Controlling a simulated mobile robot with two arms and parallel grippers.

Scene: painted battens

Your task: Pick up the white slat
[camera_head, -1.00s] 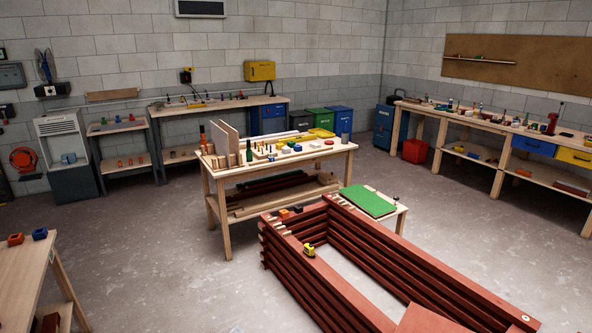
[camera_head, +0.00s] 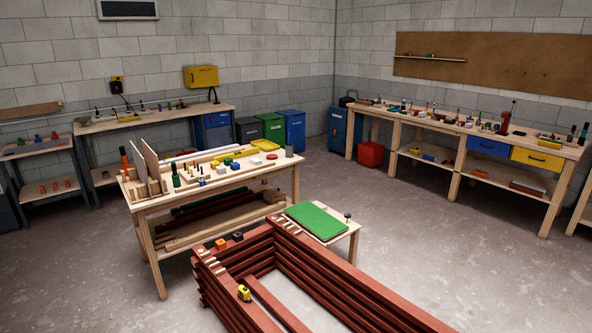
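A thin whitish strip (camera_head: 190,156) lies along the back of the middle wooden table (camera_head: 226,185), beside two upright boards. It may be the white slat, but it is small and partly hidden, so I cannot tell for sure. No other clear white slat shows. Neither of my grippers is in view.
A stack of dark red battens (camera_head: 345,285) forms a long frame in front, with a yellow tape measure (camera_head: 244,292) on it. A small table with a green mat (camera_head: 317,221) stands behind it. Open concrete floor (camera_head: 430,235) lies to the right.

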